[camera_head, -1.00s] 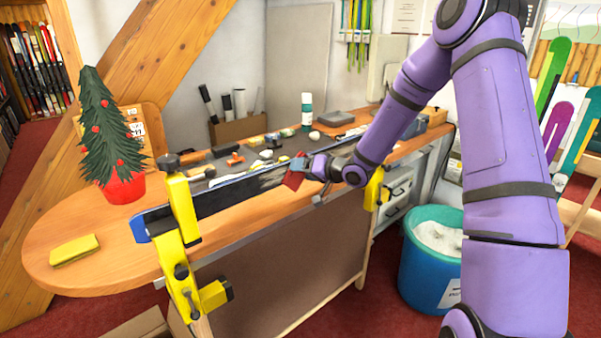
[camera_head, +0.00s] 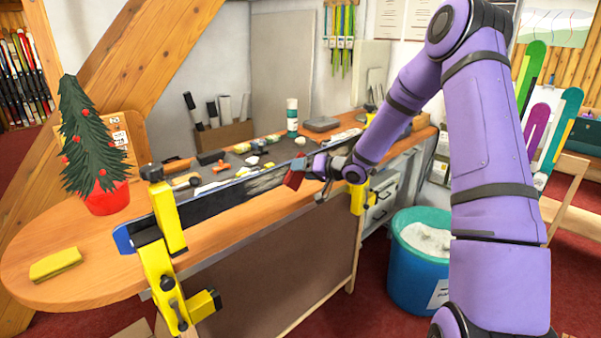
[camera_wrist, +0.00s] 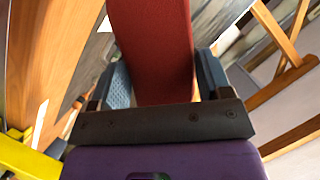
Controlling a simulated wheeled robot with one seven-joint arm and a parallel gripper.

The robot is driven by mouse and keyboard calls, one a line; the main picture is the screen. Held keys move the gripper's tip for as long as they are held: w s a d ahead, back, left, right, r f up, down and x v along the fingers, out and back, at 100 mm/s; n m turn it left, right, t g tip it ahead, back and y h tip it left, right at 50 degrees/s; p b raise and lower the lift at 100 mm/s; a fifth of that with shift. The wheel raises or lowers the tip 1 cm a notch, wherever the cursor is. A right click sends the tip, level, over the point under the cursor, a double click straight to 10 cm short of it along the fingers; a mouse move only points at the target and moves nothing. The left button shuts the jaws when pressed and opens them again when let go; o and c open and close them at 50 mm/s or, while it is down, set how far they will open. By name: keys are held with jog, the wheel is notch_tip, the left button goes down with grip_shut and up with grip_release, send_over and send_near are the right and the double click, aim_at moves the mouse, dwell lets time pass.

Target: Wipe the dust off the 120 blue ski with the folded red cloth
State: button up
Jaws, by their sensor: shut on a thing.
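The ski (camera_head: 225,195) is clamped on its edge along the bench front, with a blue tip (camera_head: 123,239) at the left and a dark face. A pale dusty patch (camera_head: 262,184) shows on its face, left of my gripper. My gripper (camera_head: 306,171) is shut on the folded red cloth (camera_head: 294,179), which is at the ski's face near the right end of the patch. Contact cannot be told for sure. In the wrist view the red cloth (camera_wrist: 155,50) stands between the two fingers and hides much of what lies beyond.
Yellow clamps (camera_head: 168,215) (camera_head: 358,197) hold the ski at left and right. A small tree in a red pot (camera_head: 107,198) and a yellow sponge-like block (camera_head: 55,264) stand at the left. Tools and bottles crowd the bench behind. A blue bin (camera_head: 415,275) stands at the right.

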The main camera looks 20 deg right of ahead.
aim_at(294, 174)
jog(key=shift+w+d, duration=1.8)
jog(key=shift+d, duration=3.65)
jog(key=shift+s+a, duration=0.8)
jog(key=shift+a, duration=1.55)
jog(key=shift+s+a, duration=0.8)
jog(key=shift+a, duration=1.6)
jog(key=shift+s+a, duration=0.8)
jog(key=shift+a, duration=1.55)
jog(key=shift+s+a, duration=0.5)
jog(key=shift+a, duration=1.25)
jog(key=shift+s+a, duration=0.55)
jog(key=shift+a, duration=1.25)
jog(key=shift+s+a, duration=0.5)
jog(key=shift+a, duration=1.25)
jog(key=s+d, duration=0.2)
jog(key=s, duration=0.3)
jog(key=shift+s, duration=0.35)
